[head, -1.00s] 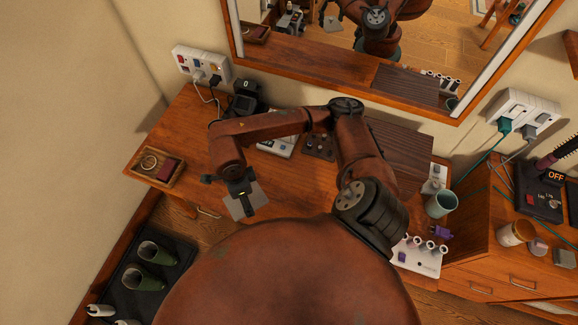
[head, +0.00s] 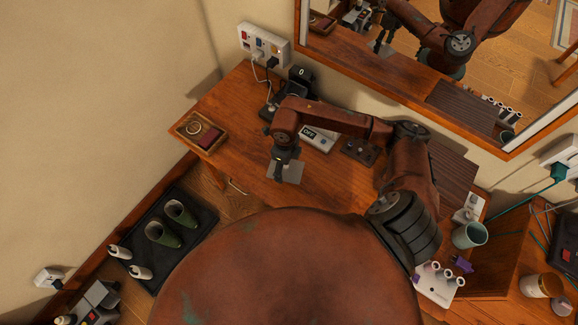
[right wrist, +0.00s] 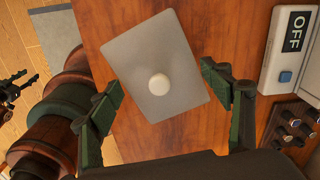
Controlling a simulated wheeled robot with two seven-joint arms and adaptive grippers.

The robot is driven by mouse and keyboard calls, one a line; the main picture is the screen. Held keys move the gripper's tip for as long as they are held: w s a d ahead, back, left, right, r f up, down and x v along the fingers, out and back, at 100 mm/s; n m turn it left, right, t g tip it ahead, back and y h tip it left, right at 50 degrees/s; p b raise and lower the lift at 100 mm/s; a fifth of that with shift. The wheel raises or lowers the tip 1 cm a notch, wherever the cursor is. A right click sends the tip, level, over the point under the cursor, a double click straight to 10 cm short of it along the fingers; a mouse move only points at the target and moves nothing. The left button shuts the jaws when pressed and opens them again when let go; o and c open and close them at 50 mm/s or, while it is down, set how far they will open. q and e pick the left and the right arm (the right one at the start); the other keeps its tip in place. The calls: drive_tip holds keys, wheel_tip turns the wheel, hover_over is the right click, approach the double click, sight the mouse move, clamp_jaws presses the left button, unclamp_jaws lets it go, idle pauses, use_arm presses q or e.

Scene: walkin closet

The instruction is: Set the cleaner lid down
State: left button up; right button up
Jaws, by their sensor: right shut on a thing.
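The cleaner lid (right wrist: 180,95) is a thin grey square plate with a round white knob in its middle. My right gripper (right wrist: 170,85) has a finger at each of two opposite sides of the lid and is shut on it. In the head view the lid (head: 287,173) lies under my right gripper (head: 285,158), over the front part of the wooden desk; whether it touches the wood I cannot tell. Dark finger-like parts at the left edge of the right wrist view may be my left gripper (right wrist: 15,90); their state is unclear.
A white device reading OFF (head: 318,138) stands behind the lid, beside a dark box with knobs (head: 360,150). A wooden tray (head: 202,132) sits at the desk's left end. A teal cup (head: 470,235) stands at the right. Bare desk (head: 235,120) lies left of the lid.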

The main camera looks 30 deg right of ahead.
sight(288, 167)
drive_tip(key=f, duration=0.1)
drive_tip(key=w+d+f, duration=0.1)
drive_tip(key=shift+w+d+f, duration=0.35)
drive_tip(key=shift+f, duration=0.05)
drive_tip(key=shift+w+d+f, duration=0.1)
drive_tip(key=shift+f, duration=0.8)
drive_tip(key=shift+w+d+f, duration=0.1)
drive_tip(key=shift+f, duration=0.8)
drive_tip(key=o, duration=1.2)
drive_tip(key=shift+f, duration=0.15)
drive_tip(key=shift+c, duration=0.2)
wheel_tip(288, 167, up, 12)
drive_tip(key=shift+r, duration=0.15)
